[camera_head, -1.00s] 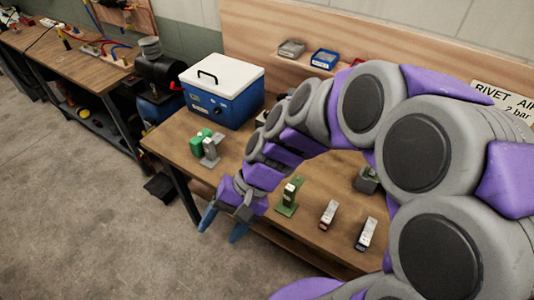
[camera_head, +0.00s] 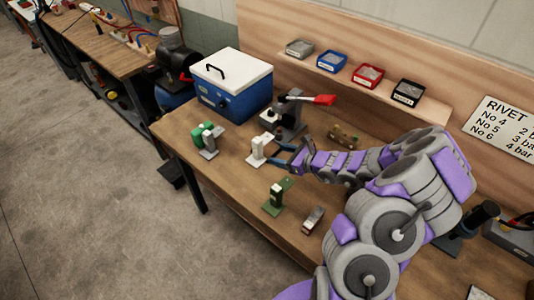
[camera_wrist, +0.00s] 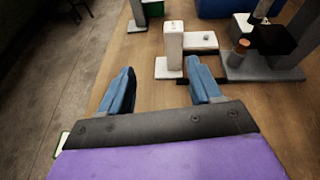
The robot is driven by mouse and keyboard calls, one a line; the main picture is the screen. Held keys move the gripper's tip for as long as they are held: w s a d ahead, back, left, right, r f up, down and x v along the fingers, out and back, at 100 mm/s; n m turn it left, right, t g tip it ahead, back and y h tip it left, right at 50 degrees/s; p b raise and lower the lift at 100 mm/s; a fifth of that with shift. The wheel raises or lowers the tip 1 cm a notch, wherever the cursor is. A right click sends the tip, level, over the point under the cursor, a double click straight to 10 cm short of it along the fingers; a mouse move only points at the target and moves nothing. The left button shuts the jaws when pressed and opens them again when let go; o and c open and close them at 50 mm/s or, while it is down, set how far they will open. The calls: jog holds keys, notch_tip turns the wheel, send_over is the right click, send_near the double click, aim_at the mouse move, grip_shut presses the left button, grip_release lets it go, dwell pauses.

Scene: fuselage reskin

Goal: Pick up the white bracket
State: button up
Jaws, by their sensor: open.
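The white bracket (camera_head: 258,150) stands upright on the wooden bench, with a flat foot and a tall block. In the wrist view the white bracket (camera_wrist: 174,45) is just beyond the fingertips, nearer the right finger. My gripper (camera_head: 282,155) is open and empty, its blue fingers pointing at the bracket from the right in the head view. In the wrist view my gripper (camera_wrist: 160,68) has its fingers well apart. No contact with the bracket shows.
A grey press with a red handle (camera_head: 318,99) stands close behind the bracket. A grey bracket (camera_head: 209,147) with a green part is to its left, a green bracket (camera_head: 277,196) in front. A blue box (camera_head: 232,95) stands behind. The bench's front edge is near.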

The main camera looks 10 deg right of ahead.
aim_at(261, 152)
jog(key=shift+m+h, duration=0.7)
jog(key=shift+m, duration=0.2)
jog(key=w+a+f, duration=0.1)
jog(key=w+f, duration=0.1)
jog(key=w+a+f+b, duration=0.1)
jog(key=w+f, duration=0.2)
jog(key=w+a+f, duration=0.1)
jog(key=w+f, duration=0.1)
jog(key=w, duration=0.1)
jog(key=shift+a+f, duration=0.15)
jog(key=shift+a, duration=0.05)
jog(key=shift+w+a+f+b, duration=0.1)
jog(key=shift+w+a+b, duration=0.25)
jog(key=shift+a, duration=0.25)
jog(key=x, duration=0.4)
jog(key=shift+w+a+f, duration=0.1)
jog(key=shift+w+f, duration=0.1)
jog(key=shift+w, duration=0.1)
jog(key=shift+w+a, duration=0.15)
jog(key=shift+w, duration=0.15)
grip_shut()
